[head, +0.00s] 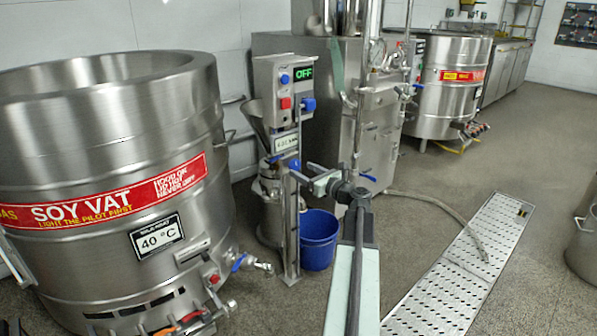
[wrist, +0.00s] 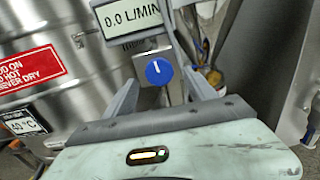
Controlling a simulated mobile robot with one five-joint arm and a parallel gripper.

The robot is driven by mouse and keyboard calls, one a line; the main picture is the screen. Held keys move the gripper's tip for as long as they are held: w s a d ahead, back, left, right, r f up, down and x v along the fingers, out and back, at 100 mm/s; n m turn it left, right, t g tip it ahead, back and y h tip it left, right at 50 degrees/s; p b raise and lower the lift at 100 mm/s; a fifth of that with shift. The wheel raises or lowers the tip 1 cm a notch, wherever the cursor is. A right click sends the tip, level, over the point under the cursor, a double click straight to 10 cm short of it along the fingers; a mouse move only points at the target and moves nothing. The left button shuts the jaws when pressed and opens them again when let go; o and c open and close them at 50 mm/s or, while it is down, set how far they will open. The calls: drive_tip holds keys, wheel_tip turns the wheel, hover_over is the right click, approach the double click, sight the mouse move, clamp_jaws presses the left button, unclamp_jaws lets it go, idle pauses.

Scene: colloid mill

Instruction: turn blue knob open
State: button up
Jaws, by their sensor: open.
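The blue knob (wrist: 159,71) faces me in the wrist view, round with a short white mark pointing nearly straight up. It sits on a grey post just below a display (wrist: 130,18) reading 0.0 L/MIN. In the head view the knob (head: 294,165) shows small on the post, below the flow display (head: 286,143). My gripper (wrist: 160,76) is open, with one finger on each side of the knob in the picture; I cannot tell whether either touches it. In the head view my gripper (head: 302,174) is right at the knob.
A control box (head: 284,90) above reads OFF, with a red button and other blue controls. A large soy vat (head: 100,255) stands left. A blue bucket (head: 318,240) is on the floor below my gripper. Open floor and a drain grate (head: 465,262) lie right.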

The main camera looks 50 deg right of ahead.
sight(294, 165)
drive_tip(key=shift+w+d, duration=0.1)
drive_tip(key=shift+w, duration=1.25)
drive_tip(key=c, duration=1.2)
drive_tip(key=shift+a, duration=0.2)
drive_tip(key=shift+c, duration=1)
drive_tip(key=shift+d, duration=0.1)
